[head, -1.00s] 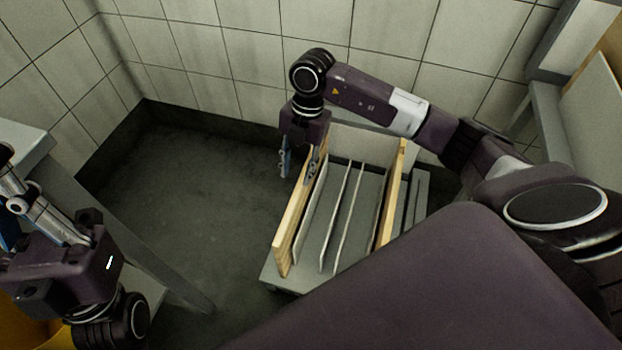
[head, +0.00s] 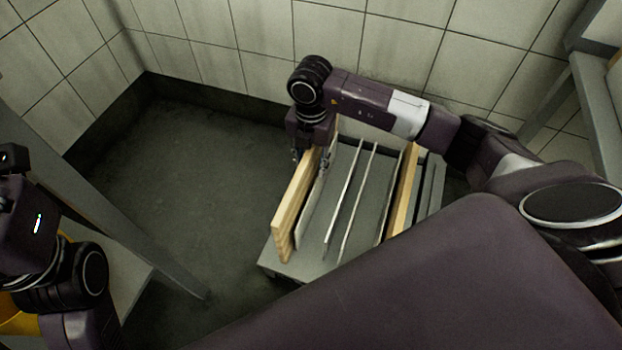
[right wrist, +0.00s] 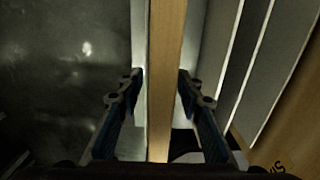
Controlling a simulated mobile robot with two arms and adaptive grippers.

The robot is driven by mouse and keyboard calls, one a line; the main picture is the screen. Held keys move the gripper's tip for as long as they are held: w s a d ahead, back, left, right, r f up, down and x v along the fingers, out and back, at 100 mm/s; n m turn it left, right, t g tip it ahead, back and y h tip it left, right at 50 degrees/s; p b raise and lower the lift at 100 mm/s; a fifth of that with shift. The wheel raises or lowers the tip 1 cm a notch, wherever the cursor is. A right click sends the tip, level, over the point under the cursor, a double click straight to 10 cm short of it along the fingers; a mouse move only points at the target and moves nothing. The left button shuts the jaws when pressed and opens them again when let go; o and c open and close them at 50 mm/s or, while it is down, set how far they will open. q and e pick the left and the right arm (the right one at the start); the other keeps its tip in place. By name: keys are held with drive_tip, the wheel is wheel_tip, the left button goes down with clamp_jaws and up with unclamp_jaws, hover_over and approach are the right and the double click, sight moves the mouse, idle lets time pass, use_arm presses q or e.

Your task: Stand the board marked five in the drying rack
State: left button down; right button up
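A pale wooden board (head: 291,212) stands on edge along the left side of a grey slotted rack (head: 292,268). Another wooden board (head: 404,187) stands near the rack's right side. My right gripper (head: 310,158) is low over the far part of the left board. In the right wrist view my right gripper's fingers (right wrist: 160,88) straddle this board's edge (right wrist: 165,45), with narrow gaps showing beside it. A small dark mark on the right board (right wrist: 277,166) is cut off and hard to read. My left arm shows at the left edge; its fingers are not visible.
Thin upright grey plates (head: 352,200) stand between the two wooden boards. Tiled walls (head: 300,40) close off the back. A grey table leg (head: 150,255) stands left of the rack. Dark floor (head: 190,170) lies clear between them.

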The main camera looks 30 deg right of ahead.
drive_tip(key=shift+f, duration=0.15)
clamp_jaws()
idle(0.5)
